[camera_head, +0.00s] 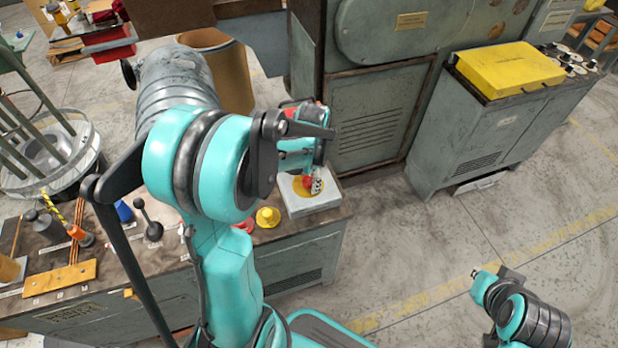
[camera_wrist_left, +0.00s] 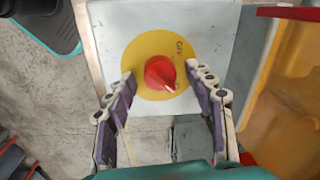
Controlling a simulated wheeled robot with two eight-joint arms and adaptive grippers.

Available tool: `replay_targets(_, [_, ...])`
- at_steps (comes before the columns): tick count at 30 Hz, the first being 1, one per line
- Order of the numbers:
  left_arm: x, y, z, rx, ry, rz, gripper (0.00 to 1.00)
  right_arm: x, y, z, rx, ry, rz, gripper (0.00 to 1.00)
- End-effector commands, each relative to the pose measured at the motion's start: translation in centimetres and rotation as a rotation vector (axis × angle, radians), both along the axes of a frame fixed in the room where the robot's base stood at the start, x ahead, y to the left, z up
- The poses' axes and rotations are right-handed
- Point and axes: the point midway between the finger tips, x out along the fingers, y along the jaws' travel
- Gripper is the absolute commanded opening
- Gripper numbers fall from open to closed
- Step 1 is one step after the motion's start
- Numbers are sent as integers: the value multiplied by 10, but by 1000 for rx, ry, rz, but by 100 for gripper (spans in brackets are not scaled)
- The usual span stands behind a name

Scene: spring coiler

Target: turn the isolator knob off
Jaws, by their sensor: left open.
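The isolator knob (camera_wrist_left: 160,72) is red and sits on a round yellow plate (camera_wrist_left: 145,48) on a pale grey box (camera_wrist_left: 108,22). Its white pointer mark faces the lower right in the wrist view. Small lettering on the plate is too blurred to read surely. My left gripper (camera_wrist_left: 160,77) is open, with one finger on each side of the knob and gaps visible. In the head view, the left gripper (camera_head: 315,185) is over the box (camera_head: 318,204), and the knob (camera_head: 307,182) is partly covered.
A bench (camera_head: 290,252) carries the box, a yellow knob-like piece (camera_head: 268,217), and several tools at left. A large grey machine (camera_head: 372,115) stands behind. A cabinet with a yellow lid (camera_head: 510,68) is at right. Open floor lies at right.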

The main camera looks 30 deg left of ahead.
Motion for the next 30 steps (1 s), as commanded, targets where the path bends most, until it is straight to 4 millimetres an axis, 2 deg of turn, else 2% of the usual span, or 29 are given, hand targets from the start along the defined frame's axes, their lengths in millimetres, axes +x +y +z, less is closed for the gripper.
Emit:
replay_targets(2, [0,0,0,0,0,0,51,0,0,0,0,0,0,0])
replay_targets(6, [0,0,0,0,0,0,14,0,0,0,0,0,0,0])
replay_targets(7, [0,0,0,0,0,0,6,0,0,0,0,0,0,0])
replay_targets(8, [0,0,0,0,0,0,4,0,0,0,0,0,0,0])
replay_targets(20, [0,0,0,0,0,54,4,0,0,0,0,0,0,0])
replay_targets(30, [1,0,0,0,0,297,4,0,0,2,0,0,0,0])
